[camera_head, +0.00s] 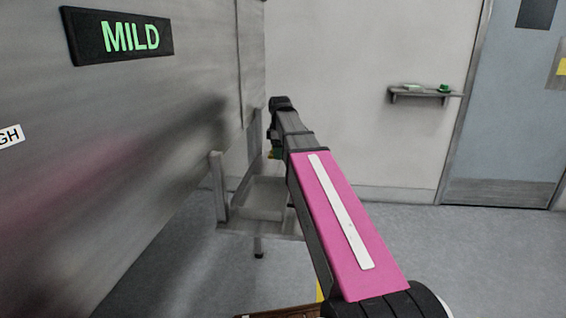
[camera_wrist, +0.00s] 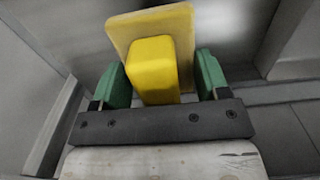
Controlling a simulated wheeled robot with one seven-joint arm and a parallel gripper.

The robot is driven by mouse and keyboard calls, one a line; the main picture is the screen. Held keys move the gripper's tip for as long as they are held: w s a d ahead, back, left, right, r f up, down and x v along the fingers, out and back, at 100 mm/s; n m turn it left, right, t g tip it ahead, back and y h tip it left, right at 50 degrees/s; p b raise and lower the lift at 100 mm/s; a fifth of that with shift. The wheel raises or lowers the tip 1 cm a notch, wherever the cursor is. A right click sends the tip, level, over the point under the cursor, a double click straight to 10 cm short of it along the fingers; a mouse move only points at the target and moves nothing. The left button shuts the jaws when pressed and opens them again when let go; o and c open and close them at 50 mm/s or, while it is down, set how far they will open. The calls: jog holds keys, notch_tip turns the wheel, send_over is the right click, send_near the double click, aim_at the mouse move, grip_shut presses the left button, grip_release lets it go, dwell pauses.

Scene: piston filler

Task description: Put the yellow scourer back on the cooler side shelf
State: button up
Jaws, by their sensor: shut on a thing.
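In the wrist view the yellow scourer (camera_wrist: 152,68) has a thick block handle and a flat, paler plate behind it. My gripper (camera_wrist: 161,78) has green fingers, one on each side of the handle, and is shut on it. In the head view my gripper (camera_head: 273,154) is mostly hidden behind my arm, beside the large metal cabinet's far end. The scourer cannot be made out there. A low metal shelf (camera_head: 262,232) stands by that end, below my gripper. I cannot tell whether this is the cooler side shelf.
A pale tray (camera_head: 262,197) sits on the low shelf, partly behind my arm. The metal cabinet (camera_head: 150,140) with a lit MILD sign (camera_head: 130,37) fills the left. A small wall shelf (camera_head: 425,94) holds small items beside a grey door (camera_head: 510,120). Floor at right is clear.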

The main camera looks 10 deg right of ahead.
aim_at(283, 167)
jog(key=shift+w+d+f, duration=0.65)
jog(key=shift+d, duration=0.15)
jog(key=shift+f, duration=1.95)
jog(key=o, duration=0.8)
jog(key=shift+o, duration=0.2)
notch_tip(283, 167, up, 12)
jog(key=shift+r, duration=0.1)
